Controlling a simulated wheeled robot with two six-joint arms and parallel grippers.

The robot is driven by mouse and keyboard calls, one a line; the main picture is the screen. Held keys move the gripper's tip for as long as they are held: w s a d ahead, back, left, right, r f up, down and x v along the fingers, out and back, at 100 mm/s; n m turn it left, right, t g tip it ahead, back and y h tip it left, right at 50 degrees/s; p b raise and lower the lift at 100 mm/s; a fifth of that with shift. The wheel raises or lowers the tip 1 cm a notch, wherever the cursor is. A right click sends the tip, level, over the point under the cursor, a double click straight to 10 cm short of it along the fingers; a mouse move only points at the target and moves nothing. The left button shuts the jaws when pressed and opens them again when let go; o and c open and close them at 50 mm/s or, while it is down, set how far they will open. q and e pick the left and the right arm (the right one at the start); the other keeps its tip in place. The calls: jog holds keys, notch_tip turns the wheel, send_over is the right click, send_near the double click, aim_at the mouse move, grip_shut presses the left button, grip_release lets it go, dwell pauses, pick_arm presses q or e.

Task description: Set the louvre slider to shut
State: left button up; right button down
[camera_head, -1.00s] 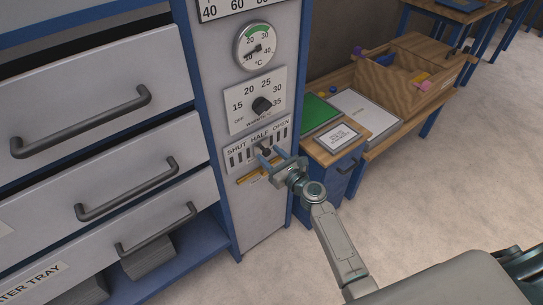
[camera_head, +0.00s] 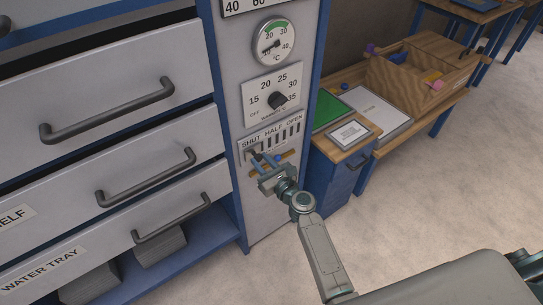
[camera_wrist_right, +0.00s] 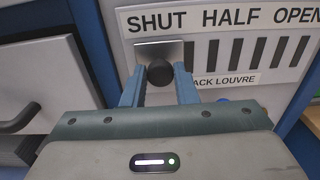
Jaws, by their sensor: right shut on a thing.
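The louvre panel (camera_head: 291,138) is a pale plate marked SHUT, HALF and OPEN above a row of dark vertical slots. The slider's dark round knob (camera_wrist_right: 160,73) stands on a bright metal plate (camera_wrist_right: 150,50) at the left end of the slots, below the word SHUT. My right gripper (camera_head: 262,160) is shut on the knob, with one blue finger on each side in the right wrist view (camera_wrist_right: 160,86). In the head view the fingers partly hide the knob. My left gripper is not in view.
A warming dial (camera_head: 278,99) and a thermometer (camera_head: 274,42) sit above the panel. Drawers with dark bar handles (camera_head: 147,179) stand to the left. A wooden bench with a green board (camera_head: 331,112) and an open box (camera_head: 420,78) is to the right.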

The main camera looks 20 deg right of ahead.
jog(key=shift+s+a, duration=0.1)
jog(key=shift+a, duration=0.2)
jog(key=shift+d+f, duration=0.1)
jog(key=shift+d, duration=0.05)
jog(key=c, duration=1.3)
grip_release()
jog(key=shift+o, duration=0.8)
jog(key=shift+a, duration=0.2)
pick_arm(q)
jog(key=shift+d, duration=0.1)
pick_arm(e)
jog(key=shift+d, duration=0.15)
jog(key=shift+s+d, duration=0.15)
jog(key=shift+s, duration=0.1)
pick_arm(q)
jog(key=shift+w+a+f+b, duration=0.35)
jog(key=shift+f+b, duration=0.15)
jog(key=shift+b, duration=0.15)
pick_arm(e)
jog(key=v, duration=1)
jog(key=shift+s, duration=0.15)
